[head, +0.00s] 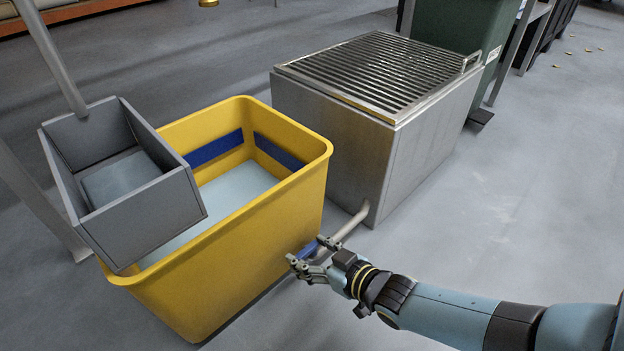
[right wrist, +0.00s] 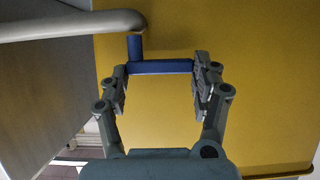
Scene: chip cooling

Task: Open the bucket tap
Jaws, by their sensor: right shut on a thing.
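The yellow bucket (head: 230,262) stands on the floor and holds pale liquid (head: 236,188). Near its lower right corner is the tap, with a blue handle (head: 308,249) and a pale grey pipe (head: 349,226). My right gripper (head: 309,258) reaches in from the right, low beside the bucket wall. In the right wrist view the blue handle (right wrist: 163,67) lies across between the two fingers, and my right gripper (right wrist: 160,76) is shut on it. The pipe (right wrist: 72,27) passes above it in that view. My left gripper is not in view.
A grey open box (head: 150,218) overhangs the bucket's left side. A metal cabinet with a slatted grate (head: 385,70) stands behind, close to the pipe. A green bin (head: 455,28) is at the back. The floor to the right (head: 520,215) is clear.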

